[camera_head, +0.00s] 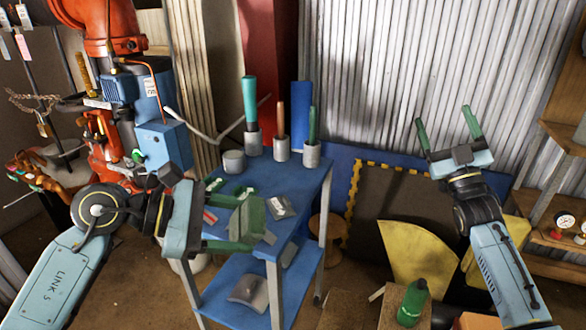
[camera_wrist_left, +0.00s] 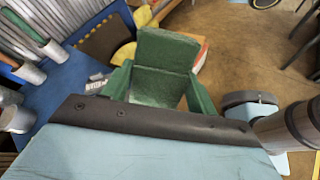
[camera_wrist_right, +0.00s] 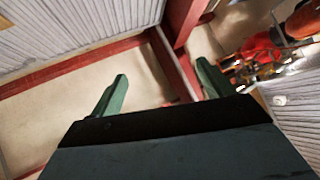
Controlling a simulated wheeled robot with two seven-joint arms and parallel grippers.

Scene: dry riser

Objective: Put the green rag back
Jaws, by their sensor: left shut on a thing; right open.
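My left gripper (camera_head: 238,224) is shut on the green rag (camera_head: 250,217), a flat green piece held upright in front of and above the blue cart (camera_head: 296,180). In the left wrist view the rag (camera_wrist_left: 168,52) stands between the two green fingers. Other green items (camera_head: 216,184) lie on the cart top behind the gripper, partly hidden by it; I cannot tell what they are. My right gripper (camera_head: 444,118) is open, empty and raised at the right, well away from the cart. In the right wrist view its fingers (camera_wrist_right: 160,92) are wide apart.
Grey cups (camera_head: 282,149) with teal, brown and green handles stand at the cart's back, beside an empty grey cup (camera_head: 234,161). A grey packet (camera_head: 280,207) lies on top. A green bottle (camera_head: 412,303) and yellow pieces (camera_head: 415,252) are at the right. An orange machine (camera_head: 105,25) rises at the left.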

